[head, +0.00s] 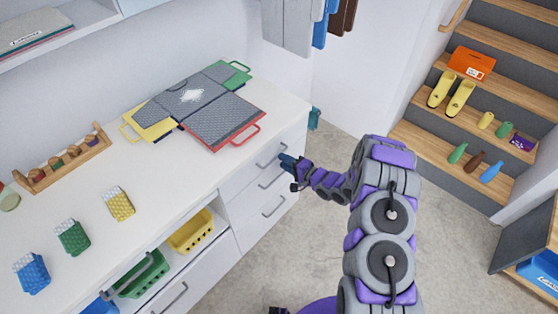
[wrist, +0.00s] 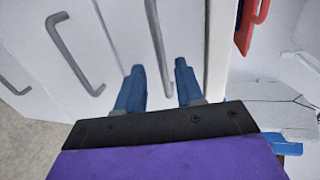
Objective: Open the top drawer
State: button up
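The top drawer (head: 245,172) is the uppermost of a stack of white drawers under the counter. Its front looks flush with the cabinet, closed. Its grey bar handle (head: 268,157) also shows in the wrist view (wrist: 156,40), running down between my fingers. My gripper (head: 287,162) is at the right end of this handle. In the wrist view my gripper (wrist: 160,83) has two blue fingers spread apart, one on each side of the handle's near end. I cannot tell whether either finger touches the handle.
Lower drawer handles (head: 273,207) sit below. The white counter (head: 160,175) holds cutting boards or folders with coloured handles (head: 225,120), a wooden rack (head: 65,160) and several coloured blocks. Open shelves hold baskets (head: 190,232). Stairs (head: 470,110) stand right; the floor (head: 300,235) before the drawers is clear.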

jog(key=x, duration=0.3)
jog(key=shift+w+a, duration=0.15)
jog(key=shift+a, duration=0.15)
jog(key=shift+c, duration=0.3)
jog(key=shift+d, duration=0.15)
grip_shut()
jog(key=shift+f, duration=0.1)
